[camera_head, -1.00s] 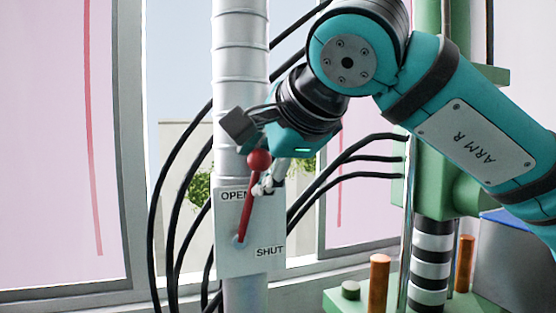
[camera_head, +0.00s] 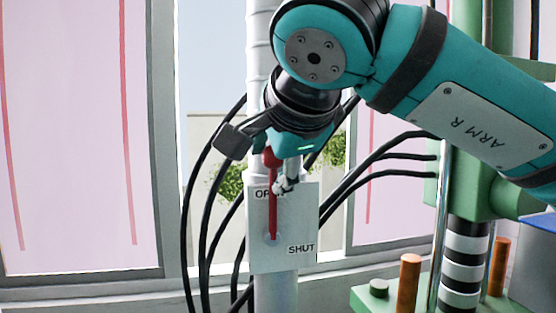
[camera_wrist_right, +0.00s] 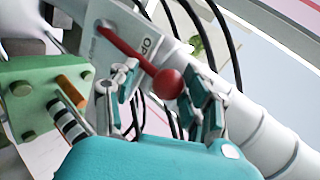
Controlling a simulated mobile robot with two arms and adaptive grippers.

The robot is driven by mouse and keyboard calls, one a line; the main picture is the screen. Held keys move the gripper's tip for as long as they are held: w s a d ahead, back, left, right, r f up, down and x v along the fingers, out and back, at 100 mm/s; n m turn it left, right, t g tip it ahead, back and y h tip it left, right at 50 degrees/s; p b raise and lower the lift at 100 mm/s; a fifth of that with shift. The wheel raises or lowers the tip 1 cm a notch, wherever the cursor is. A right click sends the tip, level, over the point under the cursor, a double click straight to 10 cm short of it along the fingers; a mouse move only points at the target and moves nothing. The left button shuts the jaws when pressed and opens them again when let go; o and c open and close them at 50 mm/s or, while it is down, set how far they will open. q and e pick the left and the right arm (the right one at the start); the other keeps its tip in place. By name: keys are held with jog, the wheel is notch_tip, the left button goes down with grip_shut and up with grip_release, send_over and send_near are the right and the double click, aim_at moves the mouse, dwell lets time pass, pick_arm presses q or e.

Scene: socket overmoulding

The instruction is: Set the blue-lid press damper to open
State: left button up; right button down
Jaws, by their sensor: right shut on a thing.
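The damper's red lever (camera_head: 272,205) stands nearly upright on its white plate (camera_head: 297,222), which is fixed to a grey duct. Its upper part crosses the OPEN label, partly covering it. The SHUT label (camera_head: 301,249) is clear at lower right. My right gripper (camera_head: 279,180) is shut on the lever near its red ball knob (camera_head: 271,156). In the right wrist view, the knob (camera_wrist_right: 168,84) shows between the fingers of the gripper (camera_wrist_right: 160,88). The exact finger contact is hard to see. My left gripper is not in view.
The grey duct (camera_head: 276,292) runs vertically behind the plate. Black cables (camera_head: 205,215) hang on both sides of it. A green press (camera_head: 395,298) with orange posts (camera_head: 409,284) stands at right, with a blue surface (camera_head: 541,222) at the edge. Windows are behind.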

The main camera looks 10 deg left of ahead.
jog(key=c, duration=0.9)
grip_release()
jog(key=shift+s+a+f, duration=0.1)
jog(key=shift+a+f, duration=0.1)
jog(key=shift+f, duration=0.5)
jog(key=o, duration=0.4)
jog(key=shift+w+a, duration=0.15)
jog(key=shift+w, duration=0.05)
jog(key=shift+o, duration=0.2)
jog(key=shift+w+r, duration=0.1)
jog(key=shift+r, duration=0.1)
jog(key=shift+s+r, duration=0.25)
jog(key=v, duration=1.1)
jog(key=shift+s, duration=0.1)
